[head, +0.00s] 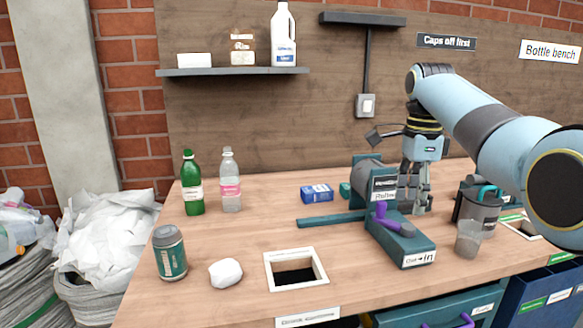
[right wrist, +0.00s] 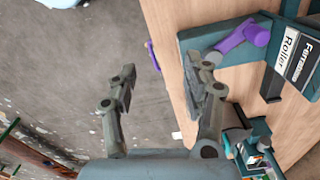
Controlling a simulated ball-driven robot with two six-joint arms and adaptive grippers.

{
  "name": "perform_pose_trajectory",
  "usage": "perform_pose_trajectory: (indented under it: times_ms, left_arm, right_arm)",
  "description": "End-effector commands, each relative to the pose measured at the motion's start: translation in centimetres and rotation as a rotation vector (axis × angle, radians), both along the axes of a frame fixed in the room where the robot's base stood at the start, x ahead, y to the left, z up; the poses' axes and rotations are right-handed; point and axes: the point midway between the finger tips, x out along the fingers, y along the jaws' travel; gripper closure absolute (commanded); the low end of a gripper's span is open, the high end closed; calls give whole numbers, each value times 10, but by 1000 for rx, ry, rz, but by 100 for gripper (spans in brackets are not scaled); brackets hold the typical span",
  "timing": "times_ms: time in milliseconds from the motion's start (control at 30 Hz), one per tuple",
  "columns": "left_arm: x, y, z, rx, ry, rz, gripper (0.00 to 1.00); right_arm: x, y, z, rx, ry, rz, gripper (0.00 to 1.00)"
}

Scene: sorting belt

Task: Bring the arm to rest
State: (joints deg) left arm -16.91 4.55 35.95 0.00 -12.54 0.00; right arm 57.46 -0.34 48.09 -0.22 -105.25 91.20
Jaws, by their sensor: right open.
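My right arm comes in from the right in the head view, and its gripper (head: 416,190) points down beside the teal bottle roller (head: 403,249), just behind and to its right. In the right wrist view the two fingers of this gripper (right wrist: 165,92) stand apart with nothing between them. The grey floor and the bench edge show behind them, with the roller's purple handle (right wrist: 243,36) at upper right. I cannot tell whether a finger touches the roller. My left gripper is in neither view.
A grey lidded mug (head: 478,205) and a clear cup (head: 468,240) stand close right of the roller. A blue box (head: 317,193), green bottle (head: 192,185), clear bottle (head: 230,182), jar (head: 170,255) and white crumpled lump (head: 225,273) are further left. A square hole has a white frame (head: 296,253).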

Motion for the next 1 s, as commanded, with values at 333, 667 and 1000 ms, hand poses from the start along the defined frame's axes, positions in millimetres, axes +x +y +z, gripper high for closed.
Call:
perform_pose_trajectory:
  times_ms: [333,667,1000]
  left_arm:
    - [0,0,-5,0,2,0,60]
    - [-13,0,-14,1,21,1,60]
    - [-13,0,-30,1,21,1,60]
  right_arm:
    - [-35,-3,-66,-2,102,-3,50]
    - [-117,-10,-181,-9,292,-11,50]
    - [-304,-28,-383,9,476,143,50]
